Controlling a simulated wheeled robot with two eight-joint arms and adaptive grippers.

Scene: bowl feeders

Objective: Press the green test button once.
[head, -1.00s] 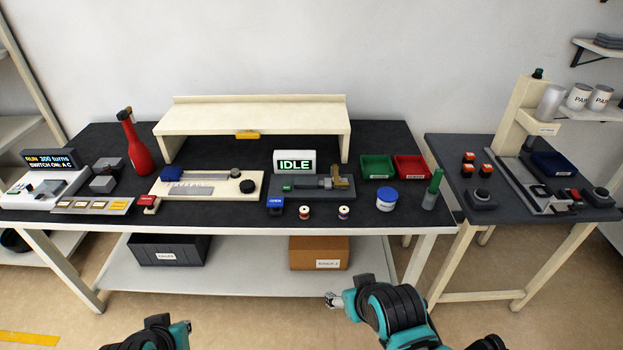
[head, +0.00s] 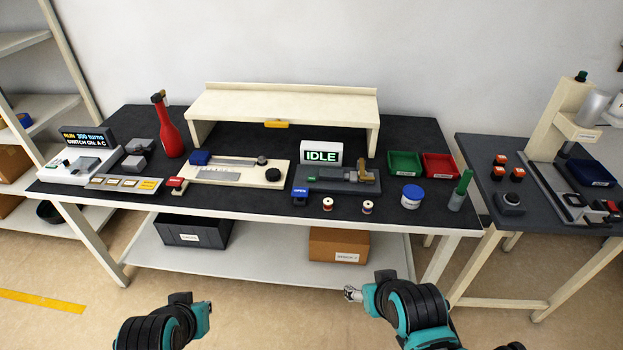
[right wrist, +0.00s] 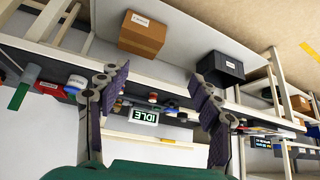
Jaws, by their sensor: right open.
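A dark grey fixture (head: 345,187) with a lit IDLE display (head: 321,154) stands on the black bench, right of its middle. A small green part shows on the fixture's left half, but it is too small to tell if it is the test button. The IDLE display shows upside down in the right wrist view (right wrist: 145,116). My right gripper (right wrist: 155,85) is open and empty, in front of the bench and clear of it. Of my left arm only dark and teal links show at the bottom of the head view; its gripper is out of sight.
A side table (head: 530,215) stands right. Floor before the bench is clear.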

